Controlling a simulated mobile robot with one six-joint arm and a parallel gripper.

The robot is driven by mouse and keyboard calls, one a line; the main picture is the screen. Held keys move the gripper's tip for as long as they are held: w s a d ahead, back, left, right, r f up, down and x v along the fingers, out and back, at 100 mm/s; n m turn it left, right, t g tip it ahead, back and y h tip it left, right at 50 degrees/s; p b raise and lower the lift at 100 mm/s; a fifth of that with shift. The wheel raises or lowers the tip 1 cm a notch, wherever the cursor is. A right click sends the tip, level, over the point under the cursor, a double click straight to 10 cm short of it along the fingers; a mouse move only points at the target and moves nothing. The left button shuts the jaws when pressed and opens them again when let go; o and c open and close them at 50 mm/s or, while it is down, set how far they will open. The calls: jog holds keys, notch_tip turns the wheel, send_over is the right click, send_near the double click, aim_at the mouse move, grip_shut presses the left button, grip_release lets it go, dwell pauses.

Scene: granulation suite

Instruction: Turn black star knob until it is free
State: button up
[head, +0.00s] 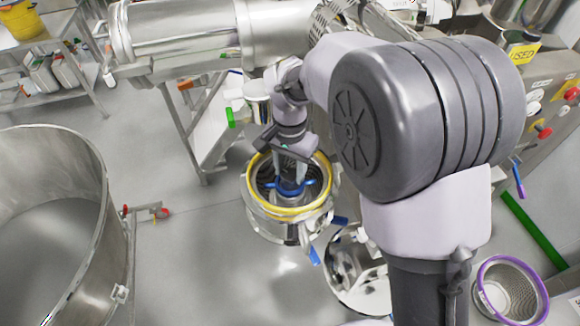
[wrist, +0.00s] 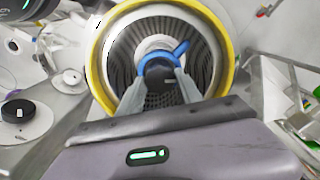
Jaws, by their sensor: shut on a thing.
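A steel cone mill housing with a yellow rim (head: 258,203) stands open at the middle of the head view. The yellow rim (wrist: 232,50) also shows in the wrist view, around a perforated screen (wrist: 205,55). A blue-armed impeller (wrist: 182,48) sits in the screen. A dark knob (wrist: 158,67) is at its centre; its star shape is not clear. My gripper (wrist: 162,84) reaches down inside the rim, its two fingers on either side of the knob and shut on it. In the head view my gripper (head: 291,177) partly hides the blue impeller (head: 313,183).
A large steel bowl (head: 90,190) stands at the left. A purple-rimmed sieve (head: 508,290) is at the lower right. A black round disc (wrist: 17,111) lies on a pale surface in the wrist view. Grey floor (head: 190,260) is clear left of the housing.

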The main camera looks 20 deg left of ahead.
aim_at(290, 174)
jog(key=n+p, duration=0.1)
jog(key=n, duration=0.4)
jog(key=shift+r+n, duration=0.1)
jog(key=shift+n, duration=0.2)
jog(key=n+p, duration=0.2)
jog(key=n, duration=0.4)
jog(key=n+p, duration=0.2)
jog(key=n, duration=0.3)
jog(key=shift+n, duration=0.4)
jog(key=n+p, duration=0.1)
jog(key=n, duration=0.4)
jog(key=shift+p, duration=0.35)
jog(key=shift+n, duration=0.3)
jog(key=o, duration=1.4)
notch_tip(290, 174, up, 17)
jog(key=shift+r+p, duration=0.15)
jog(key=shift+p, duration=0.5)
